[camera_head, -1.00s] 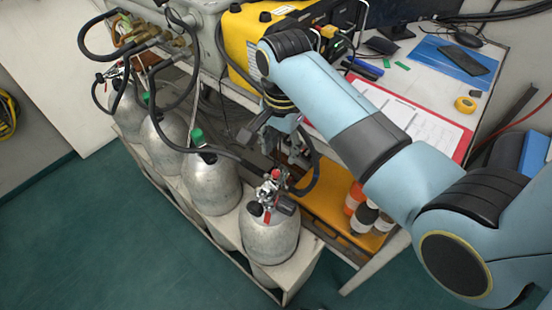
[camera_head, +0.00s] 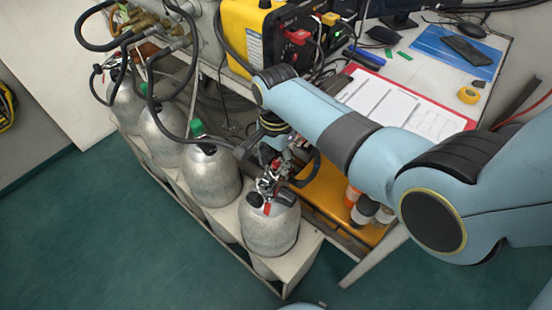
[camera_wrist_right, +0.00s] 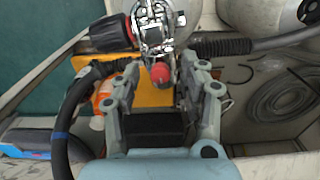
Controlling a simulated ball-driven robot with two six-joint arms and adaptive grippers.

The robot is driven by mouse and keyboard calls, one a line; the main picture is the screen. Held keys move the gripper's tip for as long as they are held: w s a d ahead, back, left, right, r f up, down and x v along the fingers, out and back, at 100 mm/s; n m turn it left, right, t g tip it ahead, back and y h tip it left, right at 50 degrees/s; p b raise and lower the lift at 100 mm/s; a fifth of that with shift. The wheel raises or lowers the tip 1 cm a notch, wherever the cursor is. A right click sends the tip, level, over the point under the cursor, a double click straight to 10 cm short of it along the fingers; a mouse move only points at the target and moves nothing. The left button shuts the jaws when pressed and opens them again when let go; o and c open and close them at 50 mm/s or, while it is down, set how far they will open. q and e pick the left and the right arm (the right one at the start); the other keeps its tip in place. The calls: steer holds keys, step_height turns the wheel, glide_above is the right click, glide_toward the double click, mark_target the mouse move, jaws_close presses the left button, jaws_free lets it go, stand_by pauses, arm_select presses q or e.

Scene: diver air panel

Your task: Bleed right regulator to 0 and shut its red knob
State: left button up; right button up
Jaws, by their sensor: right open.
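The right regulator (camera_head: 272,187) is a chrome valve assembly with red parts on top of the rightmost silver cylinder (camera_head: 270,232). In the right wrist view the regulator (camera_wrist_right: 153,32) is at the top centre, with a red knob (camera_wrist_right: 160,73) pointing toward the camera. My right gripper (camera_wrist_right: 166,78) is open; its fingertips lie either side of the red knob. I cannot tell whether they touch it. In the head view my right gripper (camera_head: 276,153) is just behind the regulator, partly hidden by my arm. No gauge reading is legible. My left gripper is not in view.
Several more silver cylinders (camera_head: 208,178) stand in the rack to the left, linked by black hoses. A hose (camera_wrist_right: 245,45) runs right from the regulator. A yellow machine (camera_head: 247,40) and a clipboard (camera_head: 405,105) are on the bench behind. Bottles (camera_head: 364,210) stand right.

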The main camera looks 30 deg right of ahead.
jaws_close()
